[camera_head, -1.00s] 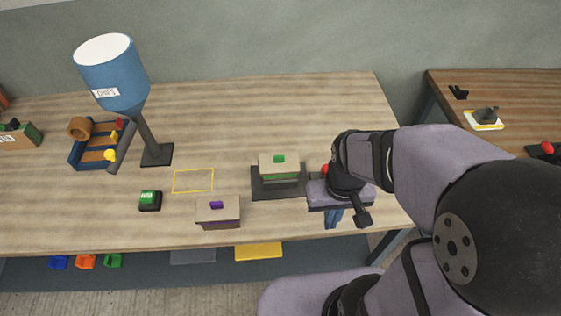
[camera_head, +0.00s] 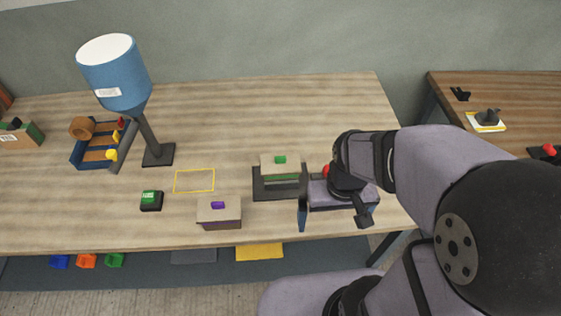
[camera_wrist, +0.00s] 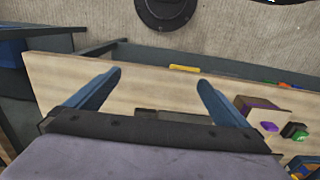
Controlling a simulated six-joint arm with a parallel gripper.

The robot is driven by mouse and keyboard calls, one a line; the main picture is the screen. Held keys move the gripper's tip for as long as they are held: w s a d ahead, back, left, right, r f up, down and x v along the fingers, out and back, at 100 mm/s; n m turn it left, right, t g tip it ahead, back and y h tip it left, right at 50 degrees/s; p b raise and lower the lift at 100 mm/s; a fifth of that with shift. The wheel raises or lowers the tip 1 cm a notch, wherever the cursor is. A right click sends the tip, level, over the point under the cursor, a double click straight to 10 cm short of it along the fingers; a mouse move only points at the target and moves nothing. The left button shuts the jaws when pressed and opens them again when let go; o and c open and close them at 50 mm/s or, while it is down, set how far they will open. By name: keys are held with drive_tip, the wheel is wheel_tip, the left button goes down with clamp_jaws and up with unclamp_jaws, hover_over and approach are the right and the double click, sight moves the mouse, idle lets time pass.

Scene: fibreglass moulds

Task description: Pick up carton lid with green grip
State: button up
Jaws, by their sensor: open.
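The carton lid with the green grip (camera_head: 268,162) is a pale plate with a small green block on top. It lies on a green-banded carton (camera_head: 283,173) on a dark tray (camera_head: 277,193) near the table's middle. My gripper (camera_head: 334,212) is just right of that tray, near the table's front edge. It is open and empty, with its blue fingers spread; the fingers also show in the wrist view (camera_wrist: 160,84). The green-grip lid cannot be made out in the wrist view, where the gripper's body blocks much of the table.
A similar carton with a purple grip (camera_head: 219,211) stands front left of the tray. Left of it are a black-and-green device (camera_head: 151,200) and a yellow outlined square (camera_head: 194,181). Farther left stand a tall blue hopper (camera_head: 118,80) and a blue rack (camera_head: 82,155). The table behind the tray is clear.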

drive_tip(key=w+a+r+b, duration=0.1)
drive_tip(key=w+a+r, duration=0.15)
drive_tip(key=w, duration=1.45)
wheel_tip(320, 180, up, 2)
drive_tip(key=p, duration=0.3)
hover_over(280, 157)
drive_tip(key=shift+w+d+r, duration=0.15)
drive_tip(key=shift+d, duration=0.3)
drive_tip(key=shift+w+a, duration=0.15)
drive_tip(key=shift+a, duration=0.3)
drive_tip(key=shift+f+p, duration=0.6)
drive_tip(key=shift+f, duration=0.5)
drive_tip(key=shift+s+f+p, duration=0.2)
drive_tip(key=shift+f+p, duration=1.15)
drive_tip(key=shift+f, duration=1.25)
drive_tip(key=shift+c, duration=0.6)
